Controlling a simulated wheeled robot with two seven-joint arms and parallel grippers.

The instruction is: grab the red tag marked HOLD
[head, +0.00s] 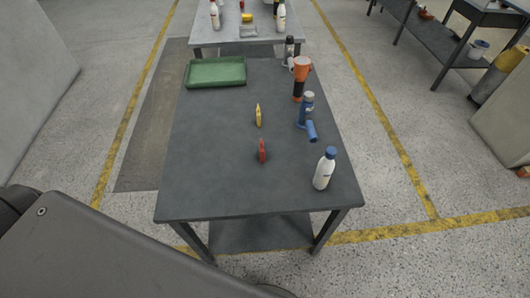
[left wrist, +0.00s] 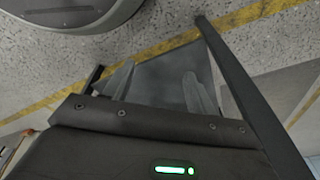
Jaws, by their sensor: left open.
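A small red tag (head: 262,151) stands upright on the grey table (head: 215,185) in the head view, near the middle of its front half. Any lettering on it is too small to read. A similar yellow tag (head: 258,116) stands behind it. My left gripper (left wrist: 159,72) shows in the left wrist view with its two fingers apart and nothing between them, over the grey lower shelf area and floor. The red tag does not show in that view. In the head view, a dark part of my arm fills the lower left, and no gripper shows. My right gripper is out of view.
A white bottle with a blue cap (head: 325,169) stands at the table's right front. A green tray (head: 216,72) lies at the back left. The table's left front is clear.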

